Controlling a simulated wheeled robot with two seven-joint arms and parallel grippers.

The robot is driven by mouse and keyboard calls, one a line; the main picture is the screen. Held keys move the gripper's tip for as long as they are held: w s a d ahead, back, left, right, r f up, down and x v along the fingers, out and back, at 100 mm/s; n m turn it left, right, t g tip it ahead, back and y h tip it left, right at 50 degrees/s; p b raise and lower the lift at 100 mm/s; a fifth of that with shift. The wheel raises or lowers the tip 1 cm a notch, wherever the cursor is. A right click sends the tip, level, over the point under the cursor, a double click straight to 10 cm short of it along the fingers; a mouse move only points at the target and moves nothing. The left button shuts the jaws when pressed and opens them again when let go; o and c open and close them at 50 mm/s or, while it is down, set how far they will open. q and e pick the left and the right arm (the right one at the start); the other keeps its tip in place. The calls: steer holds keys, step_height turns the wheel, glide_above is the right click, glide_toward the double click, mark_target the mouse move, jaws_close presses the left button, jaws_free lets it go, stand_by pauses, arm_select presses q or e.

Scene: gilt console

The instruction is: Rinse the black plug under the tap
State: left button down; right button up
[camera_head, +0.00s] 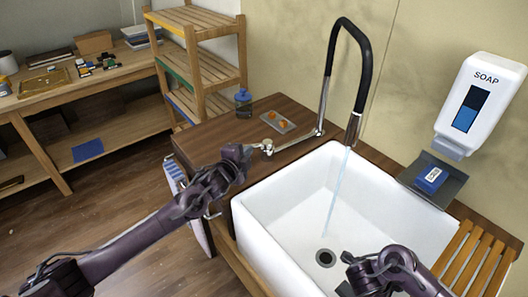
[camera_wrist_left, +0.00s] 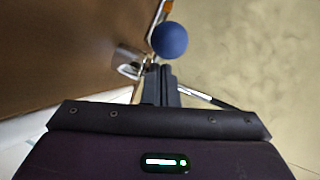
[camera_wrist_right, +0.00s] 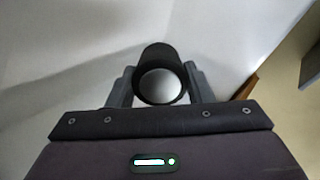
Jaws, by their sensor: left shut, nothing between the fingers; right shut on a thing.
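The tap (camera_head: 350,75) is a tall black and chrome arch, and a thin stream of water (camera_head: 340,185) runs from its spout into the white sink (camera_head: 290,215). A chrome lever (camera_head: 295,138) reaches left from the tap's base. My left gripper (camera_head: 248,150) is shut and empty close to the lever's end; its closed fingers (camera_wrist_left: 163,85) show in the left wrist view. My right gripper (camera_head: 350,262) is low over the sink, right of the stream. In the right wrist view its fingers are shut on the black plug (camera_wrist_right: 160,58), whose pale round face shows.
A blue bottle (camera_head: 243,103) and a small dish (camera_head: 278,121) stand on the wooden counter (camera_head: 215,140). A soap dispenser (camera_head: 480,105) hangs at right above a blue sponge-like block (camera_head: 431,178). A slatted board (camera_head: 475,262) lies right of the sink.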

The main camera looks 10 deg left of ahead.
arm_select(q)
steer(key=shift+w+a+f+b, duration=0.15)
steer(key=shift+w+a+b, duration=0.45)
steer(key=shift+a, duration=0.2)
arm_select(e)
steer(key=shift+f, duration=0.7)
arm_select(q)
steer(key=shift+r, duration=0.2)
arm_select(e)
steer(key=shift+s+r, duration=0.1)
steer(key=shift+r, duration=0.05)
